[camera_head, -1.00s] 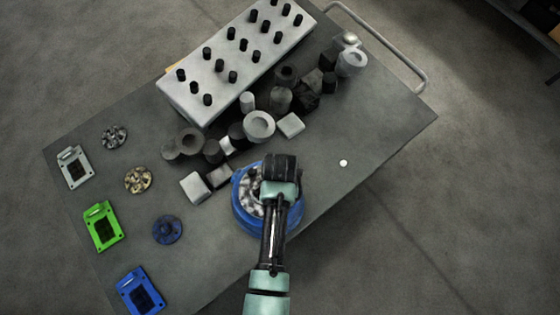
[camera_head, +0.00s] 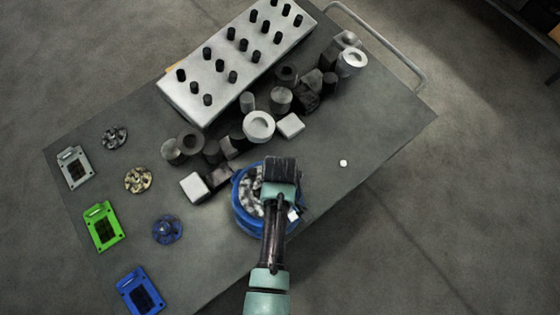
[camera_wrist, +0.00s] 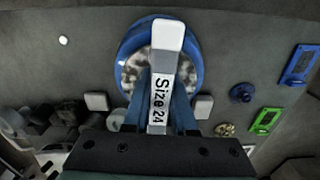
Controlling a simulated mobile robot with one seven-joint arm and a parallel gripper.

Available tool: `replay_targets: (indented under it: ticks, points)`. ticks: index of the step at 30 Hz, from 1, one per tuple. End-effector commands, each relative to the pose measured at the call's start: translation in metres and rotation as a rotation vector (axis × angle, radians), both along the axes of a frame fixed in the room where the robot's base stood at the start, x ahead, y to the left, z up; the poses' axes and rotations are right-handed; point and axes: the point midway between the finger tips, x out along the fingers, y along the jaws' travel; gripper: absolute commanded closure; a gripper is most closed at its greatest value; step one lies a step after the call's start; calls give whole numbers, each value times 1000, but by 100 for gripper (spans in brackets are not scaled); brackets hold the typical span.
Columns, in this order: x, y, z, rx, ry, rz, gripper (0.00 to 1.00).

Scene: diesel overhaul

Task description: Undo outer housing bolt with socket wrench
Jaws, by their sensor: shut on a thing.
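My gripper (camera_wrist: 160,108) is shut on a pale socket wrench marked "Size 24" (camera_wrist: 160,88). The wrench lies over the round blue housing (camera_wrist: 196,62) in the wrist view; I cannot tell whether it touches it. In the head view the blue housing (camera_head: 238,207) stands near the table's front edge, with mottled grey metal inside. My arm and gripper (camera_head: 281,172) cover its right part. A small pale piece, perhaps the wrench (camera_head: 293,214), shows just right of my arm. The outer housing bolt and the socket's seat are hidden or too small to tell.
A pale block with black pegs (camera_head: 195,102) stands at the table's back. Several grey and black cylinders and blocks (camera_head: 258,126) crowd the middle. Green (camera_head: 103,226), blue (camera_head: 141,291) and grey (camera_head: 75,167) plates lie left. The table's right side (camera_head: 375,125) is mostly clear.

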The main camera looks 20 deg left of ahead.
Motion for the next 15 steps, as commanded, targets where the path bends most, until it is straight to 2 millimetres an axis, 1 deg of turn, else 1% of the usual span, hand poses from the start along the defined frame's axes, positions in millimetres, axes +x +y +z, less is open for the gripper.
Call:
replay_targets:
  ticks: [3, 15]
  points:
    - [1, 0, 1, 0, -1, 159, 100]
    - [1, 0, 1, -1, -2, 701, 100]
